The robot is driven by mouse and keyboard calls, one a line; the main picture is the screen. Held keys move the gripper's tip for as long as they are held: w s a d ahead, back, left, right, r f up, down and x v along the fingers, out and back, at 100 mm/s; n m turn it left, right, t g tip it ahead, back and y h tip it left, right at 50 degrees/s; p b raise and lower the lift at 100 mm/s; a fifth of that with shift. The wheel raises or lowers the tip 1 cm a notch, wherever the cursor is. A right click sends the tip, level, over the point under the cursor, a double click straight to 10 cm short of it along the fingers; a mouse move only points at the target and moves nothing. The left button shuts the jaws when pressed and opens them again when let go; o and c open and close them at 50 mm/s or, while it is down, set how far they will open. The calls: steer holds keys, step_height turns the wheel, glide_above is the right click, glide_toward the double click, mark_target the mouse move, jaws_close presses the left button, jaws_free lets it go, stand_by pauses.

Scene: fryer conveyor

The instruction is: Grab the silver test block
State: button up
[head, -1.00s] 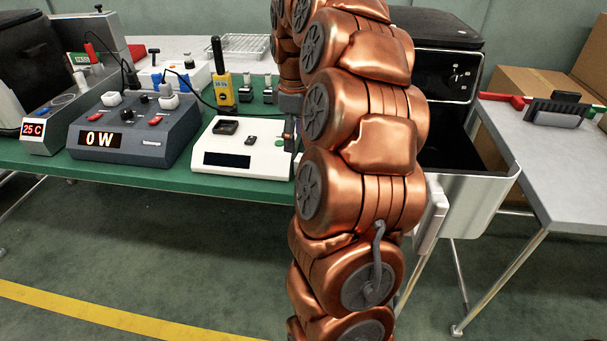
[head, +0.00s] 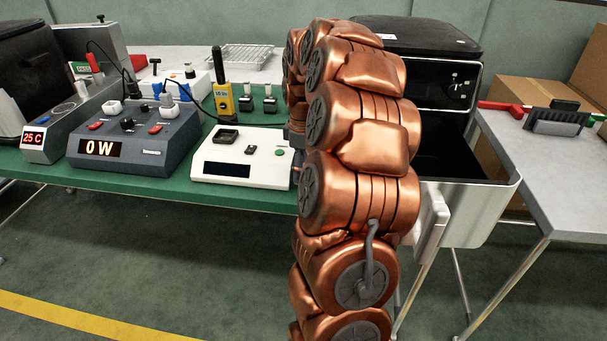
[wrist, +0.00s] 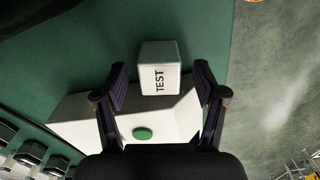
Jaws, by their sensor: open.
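The test block (wrist: 160,67) shows in the wrist view as a pale, silvery block marked "TEST". It lies on the green bench top (wrist: 95,50), just past the edge of a white panel. My gripper (wrist: 160,75) is open in the wrist view, with one dark finger on each side of the block's near part. I see gaps between the fingers and the block, and I cannot tell its depth between them. In the head view my copper arm hides the block and most of the gripper.
The white device (head: 242,158) with a green button (wrist: 143,133) sits close beside the block. A grey power unit (head: 135,140) reading "0 W" stands to its left. A fryer (head: 440,80) with its drawer (head: 478,215) pulled out stands right of my arm.

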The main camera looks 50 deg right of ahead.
steer(key=shift+f, duration=0.3)
jaws_close()
stand_by(0.4)
